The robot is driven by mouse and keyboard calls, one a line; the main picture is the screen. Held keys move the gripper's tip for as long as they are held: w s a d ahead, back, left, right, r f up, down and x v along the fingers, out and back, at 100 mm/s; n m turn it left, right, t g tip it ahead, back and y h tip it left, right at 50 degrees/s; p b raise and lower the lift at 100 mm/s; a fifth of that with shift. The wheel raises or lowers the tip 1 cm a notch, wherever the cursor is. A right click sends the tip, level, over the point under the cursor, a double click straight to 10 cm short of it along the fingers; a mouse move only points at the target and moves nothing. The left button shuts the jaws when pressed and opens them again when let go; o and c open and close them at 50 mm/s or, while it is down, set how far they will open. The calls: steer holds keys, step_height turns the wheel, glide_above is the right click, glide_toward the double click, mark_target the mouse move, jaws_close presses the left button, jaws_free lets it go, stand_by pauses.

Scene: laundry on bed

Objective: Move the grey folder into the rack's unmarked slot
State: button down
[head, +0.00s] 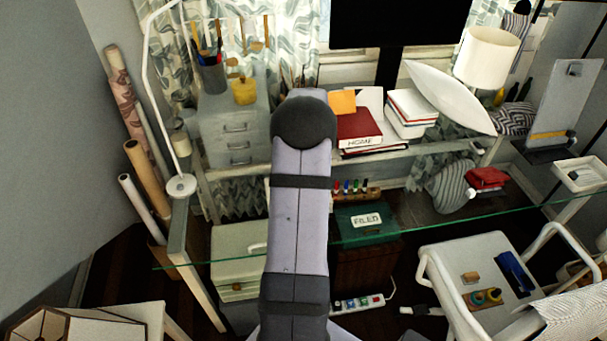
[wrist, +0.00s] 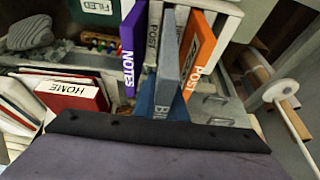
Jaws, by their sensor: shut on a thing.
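In the wrist view the grey folder (wrist: 169,65) stands upright, with a spine label starting "BI" partly hidden low down. My gripper (wrist: 164,101), seen as blue fingers, is shut on its lower part. A purple folder (wrist: 131,45) labelled "NOTES" stands to its left, and an orange folder (wrist: 199,48) labelled "POST" close to its right. A pale upright piece (wrist: 153,40) marked "POST" is just behind the grey folder; I cannot tell whether it belongs to the rack. The rack's slots are mostly hidden. In the head view my arm hides the gripper and grey folder.
In the head view a red "HOME" book (head: 358,130) and stacked books (head: 411,112) lie right of my arm. A grey drawer unit (head: 234,130) stands left. A white pillow (head: 450,97) leans near the lamp (head: 487,57). A glass edge (head: 430,223) crosses the front.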

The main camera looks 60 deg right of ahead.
step_height(320, 180, up, 10)
steer(key=w+p, duration=0.1)
steer(key=w, duration=0.1)
steer(key=w+a+f+b, duration=0.3)
steer(key=w+a+f, duration=0.1)
steer(key=a+f, duration=0.2)
steer(key=shift+w+a+f, duration=0.25)
steer(key=shift+d+f+p, duration=0.1)
steer(key=shift+f+p, duration=1.2)
steer(key=shift+f, duration=3.55)
steer(key=shift+f, duration=0.15)
